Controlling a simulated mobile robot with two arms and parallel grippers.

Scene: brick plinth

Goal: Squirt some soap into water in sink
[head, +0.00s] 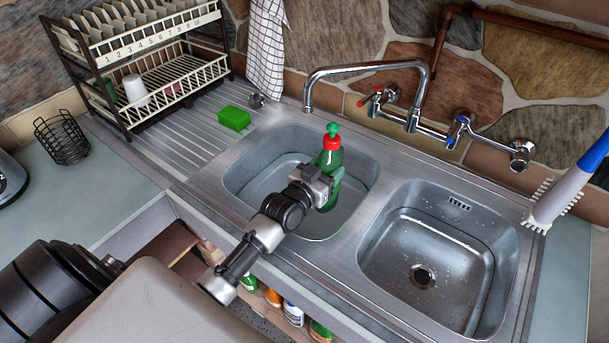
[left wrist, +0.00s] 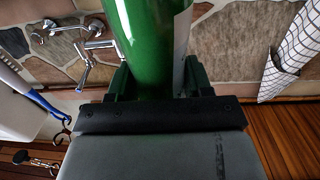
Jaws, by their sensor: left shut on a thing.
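My left gripper (head: 325,190) is shut on a green soap bottle (head: 329,160) with a red cap and green tip. The bottle is roughly upright, tip up, over the left sink basin (head: 248,167). In the left wrist view the bottle (left wrist: 150,45) stands between the two dark fingers of the gripper (left wrist: 152,82), its top out of frame. The left basin looks smooth inside; I cannot clearly tell the water level, and its drain is not visible. My right gripper is not in view.
The chrome faucet (head: 368,66) arches behind the left basin. The right basin (head: 440,235) is empty with wet drops. A green sponge (head: 234,118) lies on the drainboard, beside a dish rack (head: 150,70). A blue-white brush (head: 566,187) stands at the right.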

